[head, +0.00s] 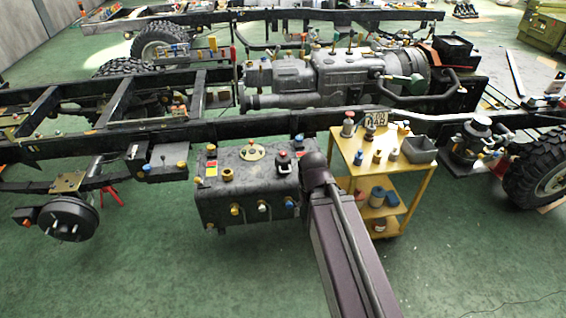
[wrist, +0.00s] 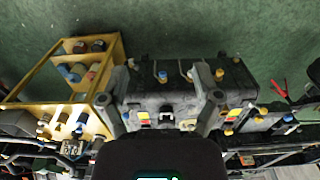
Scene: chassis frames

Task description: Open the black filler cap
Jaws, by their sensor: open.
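The black filler cap (head: 283,159) stands on the right half of the top of a dark grey tank (head: 237,195), near a red and yellow label. In the wrist view the tank (wrist: 185,88) lies ahead. A dark fitting with a pale top (wrist: 167,117), seemingly the cap, shows there between my fingers, partly hidden by my gripper body. My gripper (wrist: 163,86) is open, its two fingers spread, with nothing held. I cannot tell its exact height above the tank. In the head view my arm hides the gripper and the tank's right end.
A yellow cart (head: 349,150) with bottles and a grey bin stands close on the right. The chassis rail (head: 120,138) runs behind. Green floor in front is clear.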

